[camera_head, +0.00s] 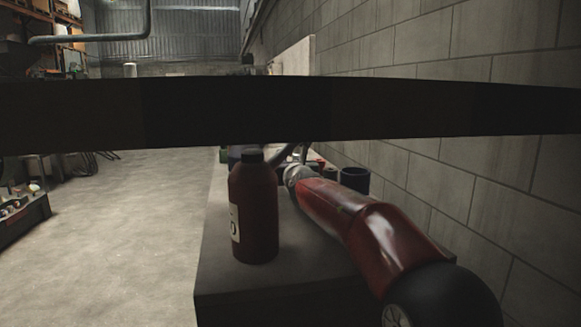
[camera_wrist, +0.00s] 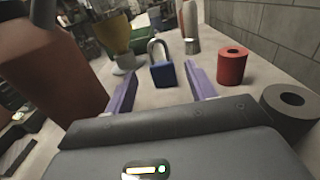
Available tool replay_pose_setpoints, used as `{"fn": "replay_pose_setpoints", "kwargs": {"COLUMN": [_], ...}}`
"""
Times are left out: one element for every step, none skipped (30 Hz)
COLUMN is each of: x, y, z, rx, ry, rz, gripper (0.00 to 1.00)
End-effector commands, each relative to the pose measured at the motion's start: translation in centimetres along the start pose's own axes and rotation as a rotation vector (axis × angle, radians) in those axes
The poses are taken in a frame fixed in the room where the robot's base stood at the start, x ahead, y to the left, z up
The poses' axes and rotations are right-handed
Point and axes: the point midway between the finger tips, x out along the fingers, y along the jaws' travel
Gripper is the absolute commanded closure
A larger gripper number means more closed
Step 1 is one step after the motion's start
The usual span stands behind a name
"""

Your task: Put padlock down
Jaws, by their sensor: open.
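The padlock (camera_wrist: 163,74) has a blue body and a grey shackle. In the wrist view it stands upright on the grey bench top (camera_wrist: 212,90), between and just beyond my fingertips. My gripper (camera_wrist: 160,85) is open, with its two purple fingers apart on either side of the padlock. I see a gap on each side of the padlock, and no finger clearly touches it. In the head view the padlock and my fingers are hidden behind the dark bar, the bottle and my red arm.
A dark red bottle (camera_head: 255,210) stands near the bench's front left. A red cylinder (camera_wrist: 233,65) and a dark hollow cylinder (camera_wrist: 288,108) stand right of my gripper. A yellowish container (camera_wrist: 113,35) stands behind left. A block wall (camera_head: 450,170) bounds the right; a dark bar (camera_head: 250,110) crosses the head view.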

Motion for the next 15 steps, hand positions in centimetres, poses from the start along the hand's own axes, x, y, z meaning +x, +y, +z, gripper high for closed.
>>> {"fn": "replay_pose_setpoints", "kwargs": {"x": [0.6,0.8,1.1,1.3,1.5,1.9,2.3,2.7,3.4,3.8,4.3,4.8,5.2,5.5,5.8], "y": [0.1,0.1,0.1,0.1,0.1,0.1,0.1,0.1,0.1,0.1,0.1,0.1,0.1,0.0,0.0], "z": [0.1,0.1,0.1,0.1,0.1,0.1,0.1,0.0,0.1,0.0,0.0,0.0,0.0,0.0,0.0], "rx": [-0.001,-0.001,-0.001,0.0,0.0,0.001,0.0,0.0,0.0,0.0,0.0,0.001,0.002,0.002,0.002], "ry": [0.0,0.0,0.001,0.001,0.001,0.001,0.001,0.002,0.001,0.001,0.0,0.0,0.001,0.001,0.0], "rz": [0.002,0.002,0.001,0.001,0.001,0.0,0.0,0.0,0.0,0.0,-0.001,0.0,0.0,-0.001,-0.001], "gripper": [0.44,0.44,0.44,0.44,0.44,0.44,0.44,0.44,0.44,0.44,0.44,0.44,0.44,0.44,0.44]}}
